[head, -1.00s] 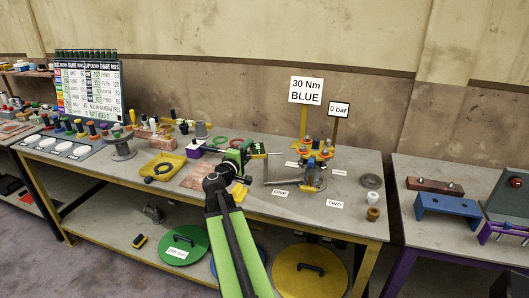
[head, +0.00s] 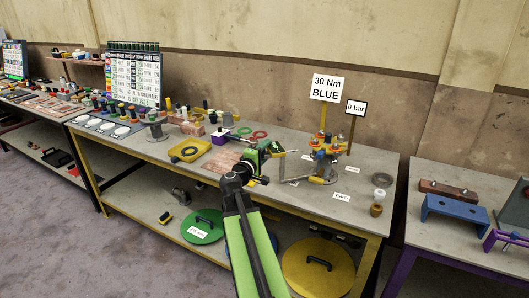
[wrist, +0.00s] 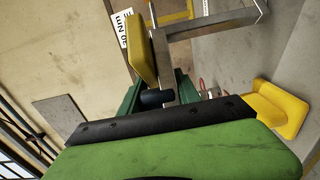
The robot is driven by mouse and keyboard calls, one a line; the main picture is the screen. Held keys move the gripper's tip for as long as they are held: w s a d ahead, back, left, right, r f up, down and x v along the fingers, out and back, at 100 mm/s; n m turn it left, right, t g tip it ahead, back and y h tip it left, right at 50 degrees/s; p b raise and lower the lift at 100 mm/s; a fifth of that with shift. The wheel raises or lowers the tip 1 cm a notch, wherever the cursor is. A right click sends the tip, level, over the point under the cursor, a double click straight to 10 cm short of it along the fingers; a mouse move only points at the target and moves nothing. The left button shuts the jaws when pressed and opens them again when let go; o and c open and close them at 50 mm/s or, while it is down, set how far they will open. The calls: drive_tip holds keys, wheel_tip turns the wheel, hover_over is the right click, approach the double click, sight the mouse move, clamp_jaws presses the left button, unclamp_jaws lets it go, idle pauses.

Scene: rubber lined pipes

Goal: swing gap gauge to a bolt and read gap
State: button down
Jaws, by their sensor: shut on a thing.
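My gripper (head: 268,154) is above the bench, just left of the flange fixture. It is shut on what looks like the gap gauge, a grey bent metal bar (head: 283,170) that reaches toward the fixture. In the wrist view the bar (wrist: 215,22) runs up and right from between the green finger parts, beside a yellow block (wrist: 142,50) and a short black cylinder (wrist: 155,99). The flange fixture (head: 322,160) carries orange, yellow and blue parts. The bolts are too small to tell apart, and any gap reading cannot be made out.
The sign "30 Nm BLUE" (head: 327,88) and the "0 bar" sign (head: 355,107) stand behind the fixture. A yellow tray (head: 190,150) lies left. White and brown cups (head: 377,209) stand near the right edge. A purple-legged table (head: 430,233) stands beyond a gap.

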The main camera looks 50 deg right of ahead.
drive_tip(key=shift+w+a, duration=0.25)
drive_tip(key=c, duration=1.3)
unclamp_jaws()
drive_tip(key=o, duration=0.4)
drive_tip(key=shift+w+a, duration=0.25)
drive_tip(key=shift+o, duration=0.2)
